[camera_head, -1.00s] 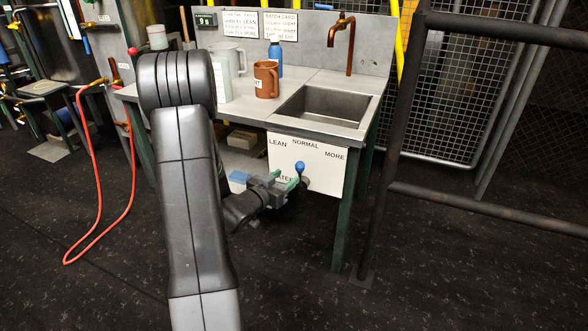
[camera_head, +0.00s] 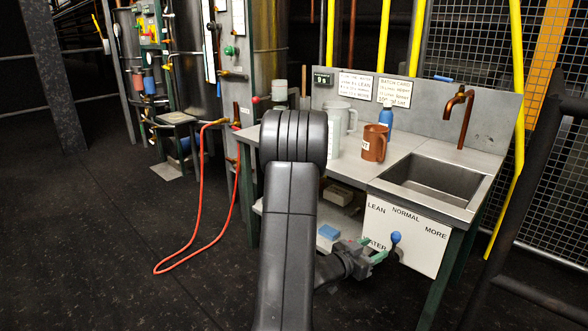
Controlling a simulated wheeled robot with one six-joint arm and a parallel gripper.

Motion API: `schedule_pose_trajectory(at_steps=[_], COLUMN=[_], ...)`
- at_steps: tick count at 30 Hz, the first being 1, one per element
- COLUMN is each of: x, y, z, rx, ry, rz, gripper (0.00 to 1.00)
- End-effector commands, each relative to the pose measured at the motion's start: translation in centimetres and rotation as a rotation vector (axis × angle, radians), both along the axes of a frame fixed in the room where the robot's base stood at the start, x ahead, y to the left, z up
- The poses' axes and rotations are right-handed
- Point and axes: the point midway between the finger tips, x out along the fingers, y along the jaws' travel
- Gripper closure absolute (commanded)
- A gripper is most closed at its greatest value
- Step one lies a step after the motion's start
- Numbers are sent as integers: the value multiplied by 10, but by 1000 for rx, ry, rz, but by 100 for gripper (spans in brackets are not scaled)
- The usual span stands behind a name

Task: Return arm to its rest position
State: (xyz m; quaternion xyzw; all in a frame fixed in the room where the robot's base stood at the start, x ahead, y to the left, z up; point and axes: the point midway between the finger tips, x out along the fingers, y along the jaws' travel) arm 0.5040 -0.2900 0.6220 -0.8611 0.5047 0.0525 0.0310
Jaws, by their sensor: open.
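My arm (camera_head: 287,235) rises in the lower middle of the head view, bent at a large dark joint, with its forearm hidden behind it. My gripper (camera_head: 378,251) points right at the front of the sink bench, low beside the blue-knobbed lever (camera_head: 396,238). The jaws are open, with green fingertips near the lever. I cannot tell whether they touch it. The lever stands on a white panel (camera_head: 408,232) marked LEAN, NORMAL, MORE.
The bench (camera_head: 350,172) holds a copper mug (camera_head: 374,143), a blue bottle (camera_head: 386,119), a grey pitcher (camera_head: 341,117) and a sink (camera_head: 437,180). A red hose (camera_head: 197,220) loops on the floor at left. A dark rail (camera_head: 530,290) stands at right. The left floor is open.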

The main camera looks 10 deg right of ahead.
Motion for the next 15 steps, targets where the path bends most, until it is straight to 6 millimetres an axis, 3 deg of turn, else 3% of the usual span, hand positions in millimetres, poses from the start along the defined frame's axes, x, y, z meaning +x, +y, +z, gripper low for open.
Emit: schedule_pose_trajectory(at_steps=[15], x=[47], y=[-85], z=[-13], rx=[-1], ry=[-1], rz=[-2], gripper=[50])
